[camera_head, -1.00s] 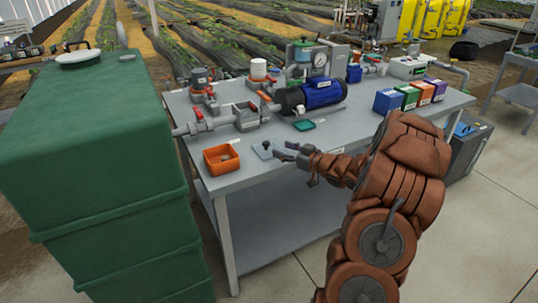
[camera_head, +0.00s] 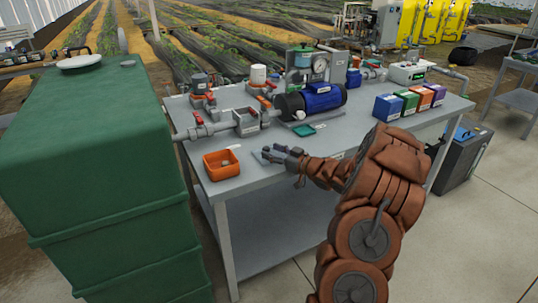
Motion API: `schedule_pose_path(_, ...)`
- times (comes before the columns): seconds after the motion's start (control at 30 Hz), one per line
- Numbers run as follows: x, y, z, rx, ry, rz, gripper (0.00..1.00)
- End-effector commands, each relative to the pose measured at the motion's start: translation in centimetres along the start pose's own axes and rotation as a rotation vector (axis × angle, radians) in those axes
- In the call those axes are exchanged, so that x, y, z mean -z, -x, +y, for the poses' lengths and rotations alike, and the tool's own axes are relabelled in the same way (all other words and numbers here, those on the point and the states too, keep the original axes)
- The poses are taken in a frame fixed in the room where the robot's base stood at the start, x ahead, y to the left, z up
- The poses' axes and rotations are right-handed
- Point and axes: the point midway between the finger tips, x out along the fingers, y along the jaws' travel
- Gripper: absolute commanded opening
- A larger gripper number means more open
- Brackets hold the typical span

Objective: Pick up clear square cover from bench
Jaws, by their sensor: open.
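The clear square cover (camera_head: 257,158) lies flat on the grey bench (camera_head: 240,183), just right of the orange bin, near the front edge. Only a pale strip of it shows, because my gripper covers most of it. My gripper (camera_head: 267,153) is open, with its fingers pointing left over the cover and its dark knob. I cannot tell whether the fingers touch the knob.
The orange bin (camera_head: 221,165) stands left of my gripper. A blue pump motor (camera_head: 312,98) and small green tray (camera_head: 303,130) lie behind. Several coloured boxes (camera_head: 388,106) stand at right. A tall green tank (camera_head: 90,150) borders the bench's left.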

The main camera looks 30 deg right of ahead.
Motion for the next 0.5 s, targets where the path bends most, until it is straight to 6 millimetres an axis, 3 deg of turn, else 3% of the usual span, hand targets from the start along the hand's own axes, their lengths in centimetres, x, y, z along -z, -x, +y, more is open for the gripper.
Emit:
schedule_pose_path(0.2,0.0,-1.5,0.0,0.0,0.002,0.001,0.56)
schedule_pose_path(0.5,0.0,-1.6,0.0,-0.001,0.002,0.001,0.54)
